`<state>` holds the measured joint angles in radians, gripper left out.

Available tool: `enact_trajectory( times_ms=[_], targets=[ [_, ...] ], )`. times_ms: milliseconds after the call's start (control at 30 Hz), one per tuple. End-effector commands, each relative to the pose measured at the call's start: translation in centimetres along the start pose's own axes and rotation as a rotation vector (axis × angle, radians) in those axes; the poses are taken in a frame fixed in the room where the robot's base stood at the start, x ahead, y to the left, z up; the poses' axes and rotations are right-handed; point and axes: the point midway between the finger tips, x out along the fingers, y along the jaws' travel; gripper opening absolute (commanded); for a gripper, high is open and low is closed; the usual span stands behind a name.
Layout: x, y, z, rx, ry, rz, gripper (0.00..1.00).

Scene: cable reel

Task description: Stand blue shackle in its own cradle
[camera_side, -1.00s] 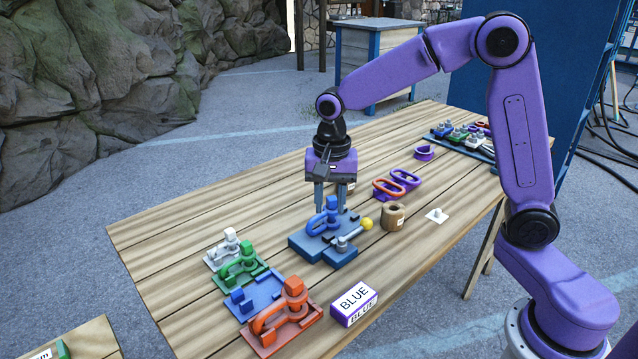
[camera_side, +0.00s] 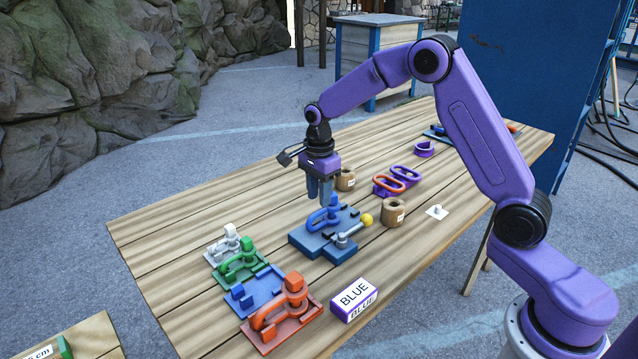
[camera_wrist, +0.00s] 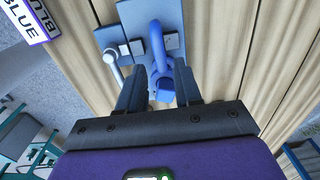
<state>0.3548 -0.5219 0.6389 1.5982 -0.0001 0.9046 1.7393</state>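The blue shackle (camera_side: 316,221) sits on a blue-grey clamp fixture (camera_side: 310,243), its upright blue pin head at the back. In the wrist view the shackle's loop (camera_wrist: 157,42) points away from my gripper. My gripper (camera_side: 320,200) points down just above the pin head. In the wrist view its fingers (camera_wrist: 159,76) are apart, with the blue pin end (camera_wrist: 165,92) showing in the gap; contact cannot be made out. The blue cradle (camera_side: 262,291) is empty, between the green shackle's cradle (camera_side: 243,273) and the orange shackle's cradle (camera_side: 268,340).
A clamp lever with a yellow knob (camera_side: 366,219) projects right from the fixture. A white cradle (camera_side: 226,252) stands behind the green one. A BLUE label box (camera_side: 354,299) is at the front edge.

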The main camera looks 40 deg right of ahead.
Motion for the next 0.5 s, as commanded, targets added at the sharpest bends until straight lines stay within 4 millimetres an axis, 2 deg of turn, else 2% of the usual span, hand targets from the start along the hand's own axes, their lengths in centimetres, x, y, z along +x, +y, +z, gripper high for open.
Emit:
enact_trajectory(
  times_ms=[233, 500],
  targets=[
    [2.6, 0.1, 0.0, -0.001, 0.0, 0.003, 0.34],
    [4.2, 0.0, 0.0, -0.001, 0.0, 0.001, 0.34]
  ],
)
